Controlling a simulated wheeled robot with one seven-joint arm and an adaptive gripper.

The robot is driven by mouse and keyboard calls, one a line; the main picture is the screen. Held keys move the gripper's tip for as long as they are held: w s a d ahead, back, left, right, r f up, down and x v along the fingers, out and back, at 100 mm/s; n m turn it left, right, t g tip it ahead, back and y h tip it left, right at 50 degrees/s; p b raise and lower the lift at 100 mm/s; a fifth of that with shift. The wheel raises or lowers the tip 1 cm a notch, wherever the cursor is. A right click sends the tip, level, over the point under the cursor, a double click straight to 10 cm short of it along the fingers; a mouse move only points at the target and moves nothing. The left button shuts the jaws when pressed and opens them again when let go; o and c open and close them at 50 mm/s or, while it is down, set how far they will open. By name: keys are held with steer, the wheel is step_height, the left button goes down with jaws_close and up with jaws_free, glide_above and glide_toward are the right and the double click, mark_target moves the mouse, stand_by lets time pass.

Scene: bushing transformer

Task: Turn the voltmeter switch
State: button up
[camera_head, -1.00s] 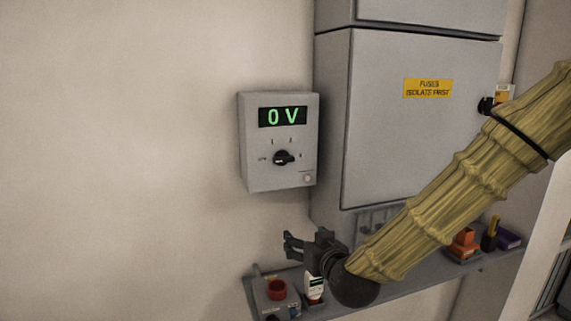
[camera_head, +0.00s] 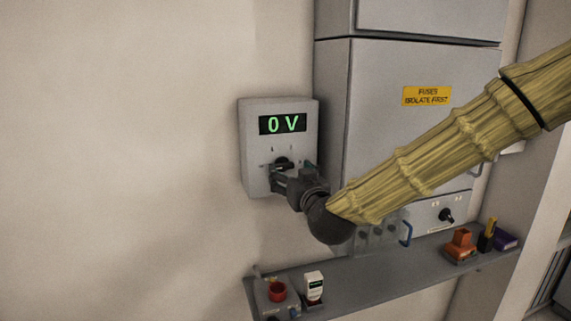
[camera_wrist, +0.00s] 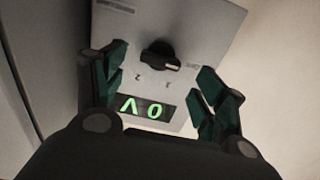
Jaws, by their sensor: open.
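The voltmeter (camera_head: 248,150) is a grey wall box with a green display (camera_head: 283,124) reading 0 V. Its black rotary switch (camera_head: 284,162) sits below the display, partly hidden by my gripper in the head view. My gripper (camera_head: 276,176) is at the lower front of the box. In the wrist view the voltmeter (camera_wrist: 215,20) appears upside down, and the switch (camera_wrist: 160,55) lies beyond and between the fingers of my gripper (camera_wrist: 163,92). The fingers are open on either side and show a gap to the switch. I cannot tell how far the fingertips are from the panel.
A tall grey cabinet (camera_head: 375,110) with a yellow fuse label (camera_head: 427,96) stands just right of the voltmeter. A shelf (camera_head: 385,279) below holds a red-button box (camera_head: 277,291), a small white device (camera_head: 314,284) and an orange item (camera_head: 461,244). The wall at left is bare.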

mark_target(285, 167)
steer(key=shift+p+x, duration=0.75)
steer(key=shift+x, duration=1.6)
steer(key=shift+c, duration=0.4)
steer(key=c, duration=0.9)
